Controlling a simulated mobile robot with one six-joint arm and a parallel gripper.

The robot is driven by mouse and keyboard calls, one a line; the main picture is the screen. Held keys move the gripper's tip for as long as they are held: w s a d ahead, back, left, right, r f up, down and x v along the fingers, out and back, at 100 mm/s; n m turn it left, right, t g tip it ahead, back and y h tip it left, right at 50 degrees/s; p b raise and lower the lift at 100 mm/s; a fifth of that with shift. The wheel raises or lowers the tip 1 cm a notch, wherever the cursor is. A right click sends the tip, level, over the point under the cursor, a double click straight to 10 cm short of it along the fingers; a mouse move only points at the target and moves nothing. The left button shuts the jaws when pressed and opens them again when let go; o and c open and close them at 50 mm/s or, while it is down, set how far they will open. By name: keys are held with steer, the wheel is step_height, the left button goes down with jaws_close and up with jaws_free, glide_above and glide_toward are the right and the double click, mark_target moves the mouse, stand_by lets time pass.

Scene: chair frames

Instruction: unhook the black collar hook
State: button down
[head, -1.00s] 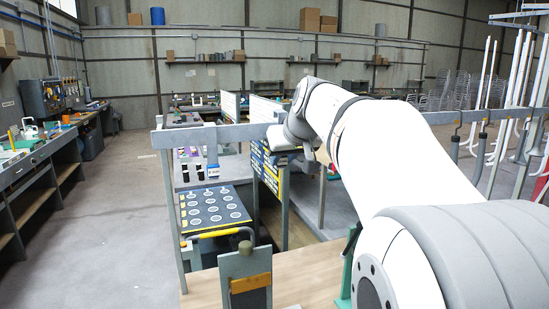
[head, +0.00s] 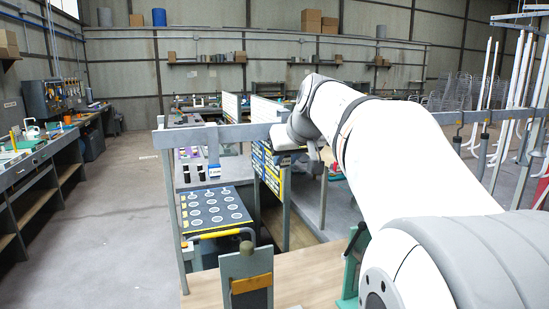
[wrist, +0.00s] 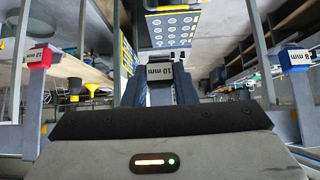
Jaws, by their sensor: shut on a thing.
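In the wrist view, which is upside down, the black collar hook (wrist: 159,70) carries a "10 mm" label and sits between the two fingers of my gripper (wrist: 160,82). The fingers are shut on it. The lower part of the view is filled by the gripper's own body, which hides some of the hook. In the head view my arm covers the fingers and this hook, so I cannot tell whether it still touches the rail (head: 235,133).
A red "12 mm" collar hook (wrist: 41,57) hangs to the left and a blue "8 mm" one (wrist: 291,57) to the right in the wrist view. The blue one also shows in the head view (head: 214,171). A table with round marked spots (head: 215,208) stands below the rail.

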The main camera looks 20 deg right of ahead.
steer(key=shift+s+b, duration=0.45)
steer(key=shift+s, duration=0.55)
steer(key=shift+s, duration=0.2)
steer(key=s, duration=0.2)
steer(key=s+r+b, duration=0.1)
steer(key=s, duration=0.1)
steer(key=shift+s, duration=0.3)
